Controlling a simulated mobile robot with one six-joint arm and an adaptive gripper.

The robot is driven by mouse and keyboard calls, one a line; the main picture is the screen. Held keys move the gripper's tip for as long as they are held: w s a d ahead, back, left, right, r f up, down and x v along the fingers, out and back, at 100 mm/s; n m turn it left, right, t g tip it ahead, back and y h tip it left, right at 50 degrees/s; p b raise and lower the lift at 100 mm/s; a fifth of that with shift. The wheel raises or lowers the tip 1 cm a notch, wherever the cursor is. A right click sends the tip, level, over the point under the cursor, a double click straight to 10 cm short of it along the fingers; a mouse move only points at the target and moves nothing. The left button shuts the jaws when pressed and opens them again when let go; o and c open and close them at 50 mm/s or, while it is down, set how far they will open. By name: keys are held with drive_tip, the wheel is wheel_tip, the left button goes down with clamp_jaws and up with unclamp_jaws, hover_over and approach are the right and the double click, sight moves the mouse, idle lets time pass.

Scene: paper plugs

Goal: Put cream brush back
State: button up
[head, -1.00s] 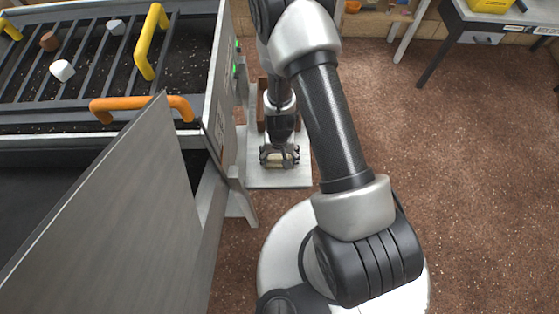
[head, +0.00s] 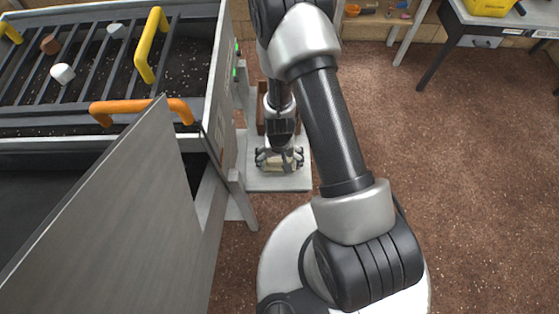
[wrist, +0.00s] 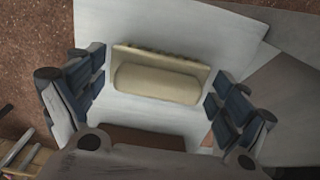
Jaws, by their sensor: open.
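The cream brush (wrist: 158,78) lies on a pale grey board or shelf (wrist: 105,18) in the wrist view. It has a rounded cream handle on a flat block, with a darker bristle edge along its far side. My gripper (wrist: 158,95) is open, with one finger to the left and one to the right of the brush, both apart from it. In the head view my gripper (head: 279,160) is over the pale board beside the machine, and the cream brush (head: 276,168) shows only in part between the fingers.
A brown box-like thing (wrist: 145,142) is near the brush. The machine's grey side wall (head: 226,105) stands close left of my gripper. A grey panel (head: 125,215) juts up in front. The brown speckled floor (head: 450,170) at right is clear.

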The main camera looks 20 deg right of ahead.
drive_tip(key=shift+r, duration=0.1)
wheel_tip(320, 180, up, 12)
drive_tip(key=p, duration=1.2)
wheel_tip(320, 180, up, 25)
drive_tip(key=n+t, duration=0.2)
hover_over(279, 161)
drive_tip(key=w, duration=0.2)
drive_tip(key=s+r+n+t, duration=0.1)
drive_tip(key=s+r+t, duration=0.1)
drive_tip(key=s+r, duration=1.5)
drive_tip(key=shift+d+r+n+t, duration=0.15)
drive_tip(key=shift+r+n+t, duration=0.15)
drive_tip(key=shift+r, duration=0.6)
